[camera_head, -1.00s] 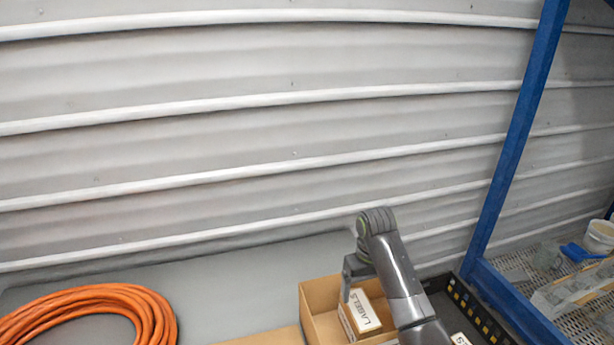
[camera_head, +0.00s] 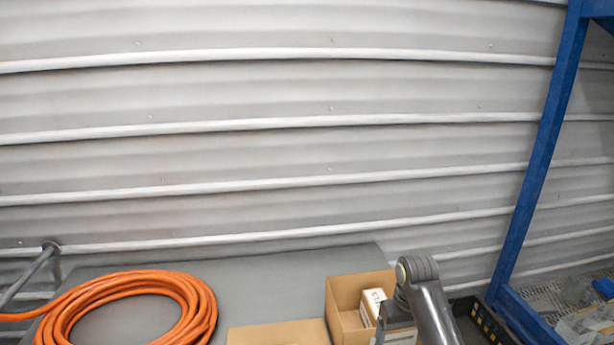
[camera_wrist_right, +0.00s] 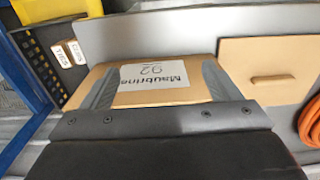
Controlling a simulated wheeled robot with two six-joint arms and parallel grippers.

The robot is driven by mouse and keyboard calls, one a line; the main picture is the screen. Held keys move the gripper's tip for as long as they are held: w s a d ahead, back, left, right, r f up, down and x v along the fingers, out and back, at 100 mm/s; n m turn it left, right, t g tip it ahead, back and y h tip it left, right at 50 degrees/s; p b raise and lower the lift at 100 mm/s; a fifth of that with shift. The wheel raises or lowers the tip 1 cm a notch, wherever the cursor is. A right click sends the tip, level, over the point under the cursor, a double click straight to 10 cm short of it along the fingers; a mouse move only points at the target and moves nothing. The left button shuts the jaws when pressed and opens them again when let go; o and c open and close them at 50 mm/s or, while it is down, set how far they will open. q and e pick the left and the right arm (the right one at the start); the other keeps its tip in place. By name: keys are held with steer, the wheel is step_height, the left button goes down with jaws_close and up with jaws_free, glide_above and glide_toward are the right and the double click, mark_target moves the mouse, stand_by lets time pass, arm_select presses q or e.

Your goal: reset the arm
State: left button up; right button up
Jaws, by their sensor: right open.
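My right arm (camera_head: 432,305) comes up from the bottom edge of the head view, in front of an open cardboard box (camera_head: 345,290); its fingertips are not clear there. In the right wrist view my right gripper (camera_wrist_right: 160,83) has its fingers spread wide apart. A cardboard box with a white label reading "Maubrina 92" (camera_wrist_right: 135,96) lies beyond and between the fingers in that view. I see nothing gripped. My left gripper is not in the head view.
An orange coiled hose (camera_head: 205,310) lies on the grey surface (camera_head: 265,275). A white carton (camera_head: 371,305) stands in the open box. A blue post (camera_head: 540,165) rises at the right. A dark bar (camera_head: 32,275) shows at the far left. Corrugated wall (camera_head: 250,95) stands behind.

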steer(key=s+d+f+m+t, duration=0.1)
steer(key=s+d+f, duration=0.3)
steer(key=s, duration=0.5)
steer(key=s+d+f+t, duration=0.1)
steer(key=s+d+f, duration=0.1)
steer(key=s+f, duration=0.5)
steer(key=s+d+r+m+t+h, duration=0.1)
steer(key=s+d+r, duration=0.15)
steer(key=s, duration=0.65)
steer(key=s+d+r+t+h, duration=0.1)
steer(key=s+r, duration=0.2)
steer(key=s, duration=0.7)
step_height(320, 180, down, 31)
steer(key=d+g+b, duration=0.1)
steer(key=g+b, duration=0.1)
steer(key=b, duration=0.6)
arm_select(q)
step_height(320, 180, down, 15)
steer(key=b, duration=0.6)
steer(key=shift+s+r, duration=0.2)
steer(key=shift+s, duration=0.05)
arm_select(e)
steer(key=s+f, duration=0.7)
steer(key=f, duration=0.5)
steer(key=s+a+f+g+y, duration=0.1)
steer(key=s+f, duration=0.6)
steer(key=f, duration=0.5)
steer(key=shift+s+f, duration=0.15)
steer(key=shift+s, duration=0.2)
